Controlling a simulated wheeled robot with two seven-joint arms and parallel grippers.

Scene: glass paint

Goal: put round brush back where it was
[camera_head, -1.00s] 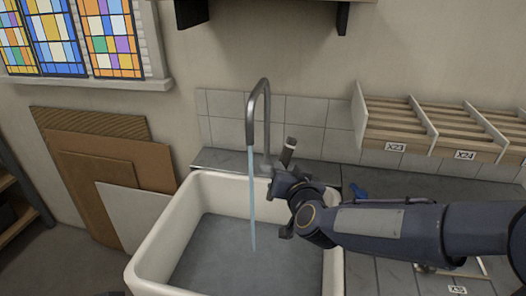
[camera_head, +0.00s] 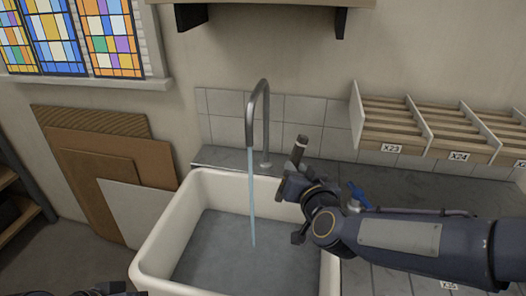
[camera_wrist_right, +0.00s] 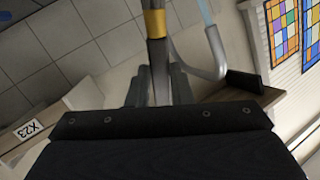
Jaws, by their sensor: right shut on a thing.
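My right gripper (camera_head: 291,182) is over the right rim of the white sink, right of the running water. It is shut on the round brush (camera_head: 299,150), which points up and leans slightly right. In the right wrist view the brush (camera_wrist_right: 157,52) stands between the fingers (camera_wrist_right: 158,88), with a yellow band around it. Its lower part is hidden by the gripper. Only a dark sliver of my left arm (camera_head: 105,290) shows at the bottom left edge; its jaws cannot be made out.
Water (camera_head: 252,195) runs from the curved faucet (camera_head: 266,120) into the sink (camera_head: 160,232). Slatted wooden racks, labelled X23 (camera_head: 391,148) and X24 (camera_head: 459,156), are at the right. A blue object (camera_head: 357,194) shows behind my right arm. Boards (camera_head: 110,165) lean at the left wall.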

